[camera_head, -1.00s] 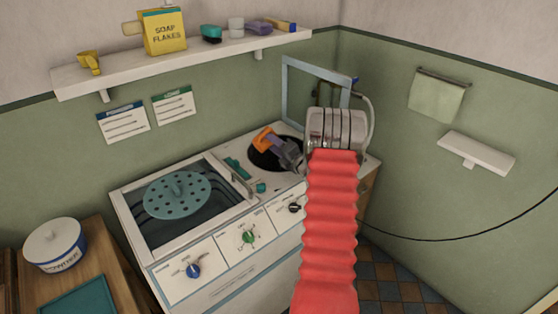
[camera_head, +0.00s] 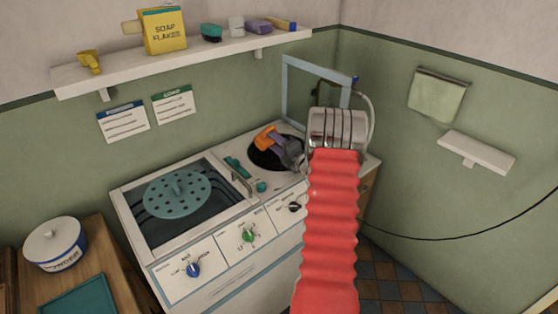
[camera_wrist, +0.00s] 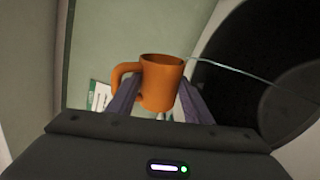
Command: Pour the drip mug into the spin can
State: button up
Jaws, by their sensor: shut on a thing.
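The orange drip mug (camera_head: 264,138) is over the dark round opening of the spin can (camera_head: 263,159) in the right part of the machine top. My gripper (camera_head: 277,144) is shut on the mug, with its purple-grey fingers on either side of it. In the wrist view the mug (camera_wrist: 160,88) shows with its handle to the left. A thin pale streak, which looks like liquid, runs from its rim rightward across the dark spin can (camera_wrist: 285,105). The can's inside is too dark to make out.
A teal perforated disc (camera_head: 177,194) lies in the wash tub at left. A raised grey-blue frame (camera_head: 300,88) stands behind the spin can. A shelf (camera_head: 200,57) with soap flakes (camera_head: 164,32) hangs above. A lidded pot (camera_head: 55,244) stands at lower left.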

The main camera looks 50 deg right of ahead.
jog(key=shift+s+d+f+m, duration=0.1)
jog(key=shift+d+f+m, duration=0.2)
jog(key=shift+d+m, duration=0.25)
jog(key=shift+d+r+m+p, duration=0.15)
jog(key=shift+r+m+p, duration=0.1)
jog(key=shift+m+p, duration=0.45)
dwell(0.9)
jog(key=shift+a+f+n, duration=0.2)
jog(key=shift+n, duration=0.35)
jog(key=shift+a+r+n, duration=0.45)
jog(key=shift+a+n, duration=0.35)
jog(key=shift+n, duration=0.2)
jog(key=shift+f+n+b, duration=0.2)
jog(key=shift+n+b, duration=0.2)
